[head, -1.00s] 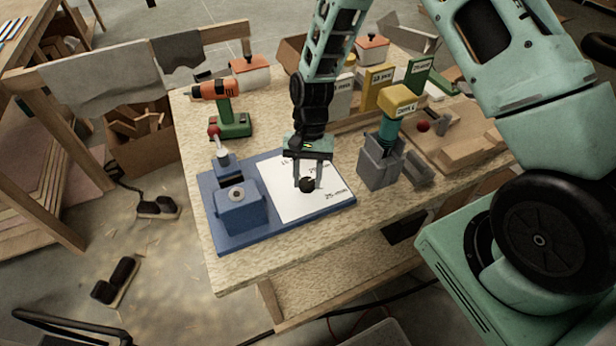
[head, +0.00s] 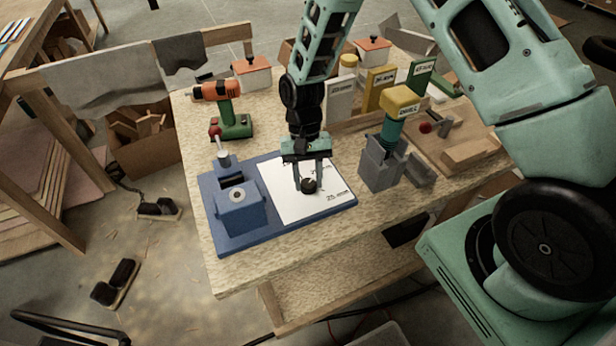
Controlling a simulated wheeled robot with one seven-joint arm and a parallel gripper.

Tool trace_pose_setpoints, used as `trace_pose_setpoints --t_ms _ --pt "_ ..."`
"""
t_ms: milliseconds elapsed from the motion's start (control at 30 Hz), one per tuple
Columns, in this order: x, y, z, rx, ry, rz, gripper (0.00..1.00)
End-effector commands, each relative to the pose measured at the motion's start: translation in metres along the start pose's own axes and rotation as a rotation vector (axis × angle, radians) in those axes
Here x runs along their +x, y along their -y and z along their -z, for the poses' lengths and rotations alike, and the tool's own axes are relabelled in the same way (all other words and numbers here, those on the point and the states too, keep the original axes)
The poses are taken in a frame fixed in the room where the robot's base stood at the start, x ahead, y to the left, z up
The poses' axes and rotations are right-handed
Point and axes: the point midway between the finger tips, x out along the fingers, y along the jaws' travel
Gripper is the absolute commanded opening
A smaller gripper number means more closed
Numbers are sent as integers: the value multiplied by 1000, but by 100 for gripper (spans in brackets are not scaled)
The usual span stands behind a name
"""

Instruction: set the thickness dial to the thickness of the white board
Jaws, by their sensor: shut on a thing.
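The thickness dial is a small black knob (head: 309,186) on a white sheet (head: 285,205) with black markings, on a blue base. One marking near the front right starts with "25"; others are partly hidden by my gripper or too small to read. My gripper (head: 309,180) points down with its fingers on either side of the knob, shut on it. Where the dial's pointer stands cannot be told. The white board (head: 340,98) stands upright at the back of the bench, left of a yellow board (head: 374,88) and a green board (head: 420,76). Its label is unreadable here.
A blue machine block (head: 238,212) with a red-tipped lever stands left of the sheet. A grey holder (head: 380,168) with a yellow-topped tool stands to the right. An orange and green drill (head: 230,110) stands at back left. Wooden blocks lie at the right.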

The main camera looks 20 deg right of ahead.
Motion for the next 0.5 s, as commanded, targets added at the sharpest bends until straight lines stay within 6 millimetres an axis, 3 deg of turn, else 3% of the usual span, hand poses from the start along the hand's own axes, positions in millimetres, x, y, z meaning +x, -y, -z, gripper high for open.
trace_pose_setpoints --t_ms 33,67,133,500 --pt "-1 0 1 1 -2 1 13" --pt "-1 0 1 1 -2 1 38" --pt "-1 0 1 1 -2 1 57" --pt "-4 0 1 1 -2 2 57"
